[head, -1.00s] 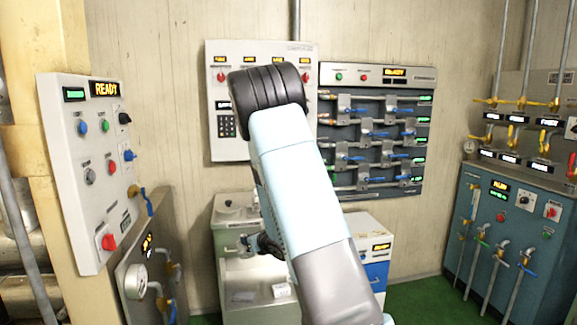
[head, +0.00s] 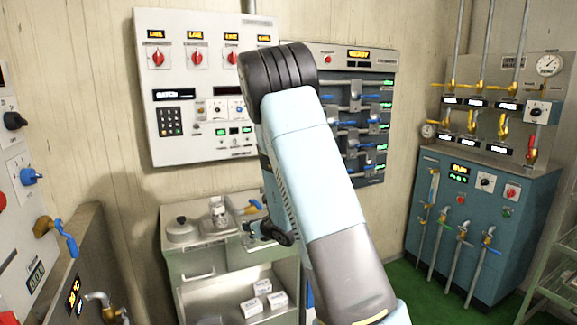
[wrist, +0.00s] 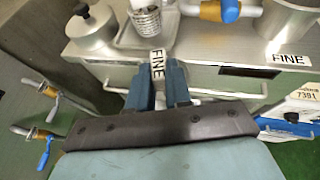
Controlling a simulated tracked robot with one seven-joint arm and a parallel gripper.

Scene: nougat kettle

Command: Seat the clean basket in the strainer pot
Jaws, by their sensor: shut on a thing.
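A metal mesh basket (wrist: 147,22) stands on a shallow tray on the steel unit; it also shows in the head view (head: 219,211). My gripper (wrist: 158,78), with blue fingers, is shut on a white tag marked FINE (wrist: 157,62), just on the near side of this basket. I cannot tell whether the tag joins the basket or a part hidden by the fingers. An open metal pot (wrist: 292,18) stands at the right of the unit top, above a FINE label.
A lidded pot (wrist: 92,27) stands left of the tray; it also shows in the head view (head: 182,230). A blue-handled valve (wrist: 222,10) is between tray and open pot. A rail (wrist: 190,90) runs along the front. White boxes (head: 262,287) sit on the lower shelf.

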